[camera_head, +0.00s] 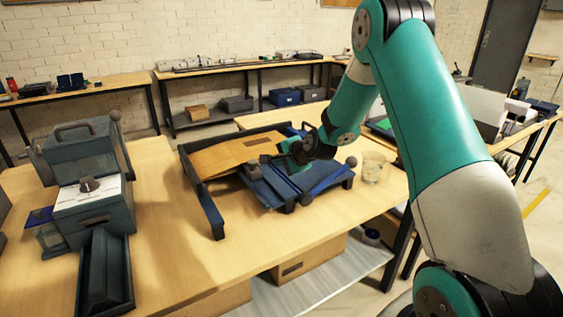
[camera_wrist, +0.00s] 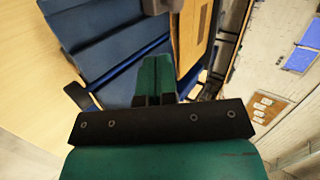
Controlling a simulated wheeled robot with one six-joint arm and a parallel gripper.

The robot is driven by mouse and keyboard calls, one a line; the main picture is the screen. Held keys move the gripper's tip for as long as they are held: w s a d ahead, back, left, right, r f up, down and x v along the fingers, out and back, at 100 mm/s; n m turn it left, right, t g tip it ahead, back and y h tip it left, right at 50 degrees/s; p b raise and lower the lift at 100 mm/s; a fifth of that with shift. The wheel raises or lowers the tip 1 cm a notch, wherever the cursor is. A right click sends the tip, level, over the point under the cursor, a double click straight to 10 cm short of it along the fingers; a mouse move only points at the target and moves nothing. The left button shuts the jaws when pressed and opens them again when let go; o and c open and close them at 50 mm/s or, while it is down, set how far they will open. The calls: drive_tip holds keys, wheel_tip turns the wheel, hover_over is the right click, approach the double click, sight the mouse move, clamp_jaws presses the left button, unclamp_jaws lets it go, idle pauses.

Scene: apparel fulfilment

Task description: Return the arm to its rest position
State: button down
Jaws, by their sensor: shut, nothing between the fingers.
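My arm, teal and white, reaches from the right side of the head view over the wooden table (camera_head: 165,260). My gripper (camera_head: 285,146) is at its end, over the blue folding frame (camera_head: 325,178). In the wrist view my gripper (camera_wrist: 153,75) has its teal fingers together with nothing between them. A flat brown cardboard piece (camera_head: 228,156) lies on the left part of the frame, beside the gripper. I cannot tell whether the gripper touches the frame.
A grey machine with a handle (camera_head: 85,160) stands at the left of the table, with a dark chute (camera_head: 105,275) in front. A clear glass jar (camera_head: 374,166) stands right of the frame. Cardboard boxes (camera_head: 312,258) sit on the shelf below.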

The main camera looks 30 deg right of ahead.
drive_tip(key=s+a+r+n+g+y, duration=0.2)
drive_tip(key=s+a+r+n, duration=0.35)
drive_tip(key=a, duration=0.45)
drive_tip(key=s+a+r+n+g+y, duration=0.25)
drive_tip(key=s+a+r+n, duration=0.35)
drive_tip(key=a, duration=0.3)
drive_tip(key=s+a+r+n+g, duration=0.1)
drive_tip(key=s+n, duration=0.3)
drive_tip(key=s, duration=0.5)
drive_tip(key=s+a+r+n+g+h, duration=0.1)
drive_tip(key=s+a+n+g, duration=0.2)
drive_tip(key=s, duration=0.5)
drive_tip(key=s+a+r+n+g, duration=0.1)
drive_tip(key=s+a+n+g, duration=0.1)
drive_tip(key=s+n, duration=0.3)
drive_tip(key=s+a, duration=0.1)
drive_tip(key=s, duration=0.3)
drive_tip(key=shift+s, duration=0.35)
drive_tip(key=shift+h, duration=0.25)
